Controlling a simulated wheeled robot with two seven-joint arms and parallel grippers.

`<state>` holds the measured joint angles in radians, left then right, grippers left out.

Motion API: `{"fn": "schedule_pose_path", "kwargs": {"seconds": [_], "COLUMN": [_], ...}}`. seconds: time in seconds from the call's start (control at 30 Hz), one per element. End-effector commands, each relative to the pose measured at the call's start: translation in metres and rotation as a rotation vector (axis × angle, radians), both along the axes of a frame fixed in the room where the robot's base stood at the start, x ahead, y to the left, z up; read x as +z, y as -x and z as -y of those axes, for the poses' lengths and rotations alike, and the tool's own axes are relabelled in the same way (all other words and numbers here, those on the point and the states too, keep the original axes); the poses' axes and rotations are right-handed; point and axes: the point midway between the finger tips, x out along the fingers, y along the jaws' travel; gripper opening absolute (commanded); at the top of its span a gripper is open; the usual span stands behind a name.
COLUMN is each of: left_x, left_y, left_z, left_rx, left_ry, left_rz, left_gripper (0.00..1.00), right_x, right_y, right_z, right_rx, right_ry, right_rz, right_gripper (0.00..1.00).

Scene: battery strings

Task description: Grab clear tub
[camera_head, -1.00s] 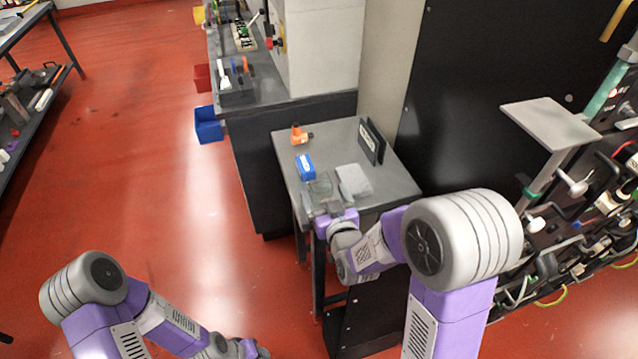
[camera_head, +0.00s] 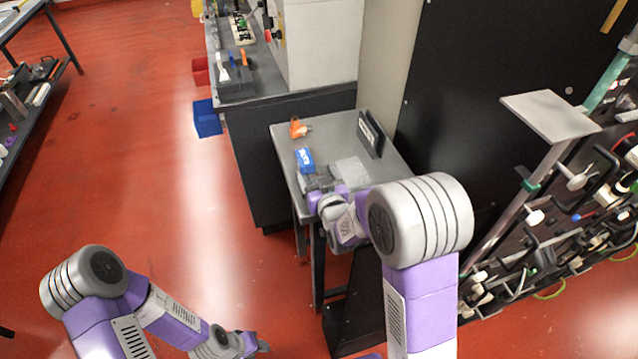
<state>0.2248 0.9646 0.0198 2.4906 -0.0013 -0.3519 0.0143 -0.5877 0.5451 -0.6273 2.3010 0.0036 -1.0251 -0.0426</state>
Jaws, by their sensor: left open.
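A small clear, greyish tub (camera_head: 307,171) stands on the small grey table, just in front of a blue box. Most of it is hidden by my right gripper (camera_head: 318,181), which is at its near side. At this size I cannot tell whether the fingers are around the tub or touching it. My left gripper (camera_head: 262,345) is low at the bottom of the view, open and empty, over the red floor and far from the table.
The small table (camera_head: 345,133) also holds the blue box (camera_head: 304,158), a pale flat item (camera_head: 352,172), an orange item (camera_head: 298,128) and a dark upright holder (camera_head: 370,135). A dark panel and a rack of tools stand to the right. Red floor is free at left.

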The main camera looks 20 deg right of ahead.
Motion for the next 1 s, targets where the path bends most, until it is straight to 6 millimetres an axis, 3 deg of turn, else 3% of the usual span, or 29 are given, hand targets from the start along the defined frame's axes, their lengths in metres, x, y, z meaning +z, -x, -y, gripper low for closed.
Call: {"fn": "schedule_pose_path", "kwargs": {"seconds": [0.03, 0.3, 0.57, 1.0], "left_x": [0.000, 0.000, 0.003, 0.035], "left_y": [0.000, 0.000, 0.000, 0.000], "left_z": [0.000, 0.000, 0.000, 0.000], "left_rx": [0.000, 0.000, 0.000, 0.000], "left_ry": [0.000, 0.000, 0.000, 0.000], "left_rz": [0.000, 0.000, 0.000, 0.000], "left_gripper": [0.43, 0.43, 0.43, 0.43], "right_x": [0.000, 0.000, 0.006, 0.087], "right_y": [0.000, 0.000, 0.000, 0.000], "right_z": [0.000, 0.000, 0.000, 0.000], "right_rx": [0.000, 0.000, 0.000, 0.000], "right_ry": [0.000, 0.000, -0.001, -0.002], "right_rz": [0.000, 0.001, 0.002, 0.003], "right_gripper": [0.72, 0.34, 0.34, 0.34]}}
